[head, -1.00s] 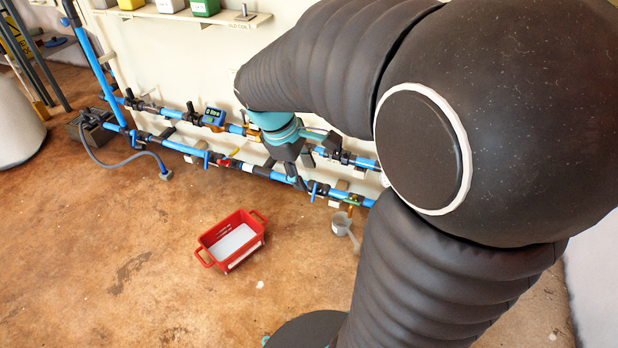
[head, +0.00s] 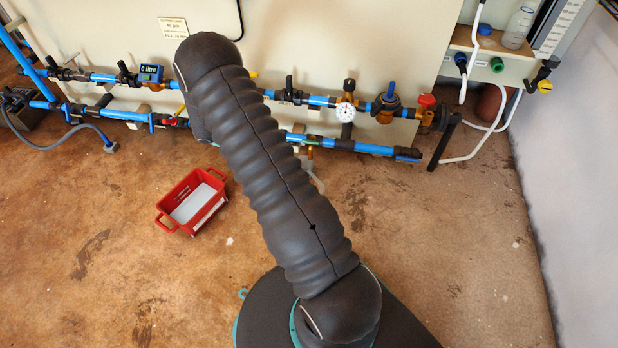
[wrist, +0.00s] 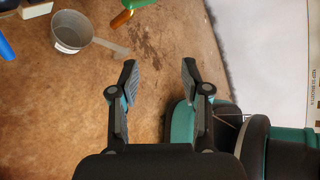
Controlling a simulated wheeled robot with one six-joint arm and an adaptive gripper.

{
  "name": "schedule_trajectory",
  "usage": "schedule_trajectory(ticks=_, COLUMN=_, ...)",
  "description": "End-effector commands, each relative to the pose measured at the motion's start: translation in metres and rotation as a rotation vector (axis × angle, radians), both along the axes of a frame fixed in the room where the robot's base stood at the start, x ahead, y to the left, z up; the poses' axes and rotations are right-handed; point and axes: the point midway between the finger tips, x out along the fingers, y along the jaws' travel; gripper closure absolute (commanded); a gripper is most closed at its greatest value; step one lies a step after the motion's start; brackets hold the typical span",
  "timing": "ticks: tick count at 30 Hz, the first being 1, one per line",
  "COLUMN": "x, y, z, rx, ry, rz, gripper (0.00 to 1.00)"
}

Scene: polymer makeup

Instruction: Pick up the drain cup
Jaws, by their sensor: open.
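The drain cup (wrist: 72,34), a grey round cup with a flat handle, sits on the brown floor at the upper left of the wrist view. Its handle points right, toward my gripper. In the head view my arm hides most of it, and only a pale grey bit (head: 317,182) shows beside the arm. My gripper (wrist: 159,78) is open and empty in the wrist view, with its two fingers apart. The cup is left of and beyond the left fingertip, not between the fingers. In the head view my gripper is hidden behind my arm.
A red tray (head: 161,220) with a pale inside stands on the floor left of my arm. Blue pipes (head: 375,149) with valves and a gauge (head: 345,112) run along the wall. The floor at right is clear up to a white wall (head: 572,150).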

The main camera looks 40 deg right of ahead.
Motion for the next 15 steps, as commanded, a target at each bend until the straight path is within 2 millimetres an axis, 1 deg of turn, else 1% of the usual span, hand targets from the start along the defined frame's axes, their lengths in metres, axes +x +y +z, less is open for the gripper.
schedule_trajectory(ticks=1, x=-0.001, y=-0.005, z=-0.028, rx=0.0, ry=0.074, rz=0.035, gripper=0.53)
schedule_trajectory(ticks=2, x=-0.001, y=-0.008, z=-0.041, rx=0.001, ry=0.118, rz=0.058, gripper=0.53)
schedule_trajectory(ticks=3, x=-0.002, y=-0.012, z=-0.057, rx=0.002, ry=0.173, rz=0.088, gripper=0.53)
schedule_trajectory(ticks=5, x=-0.004, y=-0.017, z=-0.083, rx=0.004, ry=0.259, rz=0.131, gripper=0.53)
schedule_trajectory(ticks=6, x=-0.005, y=-0.021, z=-0.099, rx=0.005, ry=0.315, rz=0.159, gripper=0.53)
schedule_trajectory(ticks=9, x=-0.012, y=-0.028, z=-0.138, rx=0.01, ry=0.449, rz=0.222, gripper=0.53)
schedule_trajectory(ticks=12, x=-0.018, y=-0.034, z=-0.168, rx=0.015, ry=0.553, rz=0.271, gripper=0.53)
schedule_trajectory(ticks=15, x=-0.023, y=-0.037, z=-0.186, rx=0.018, ry=0.623, rz=0.303, gripper=0.53)
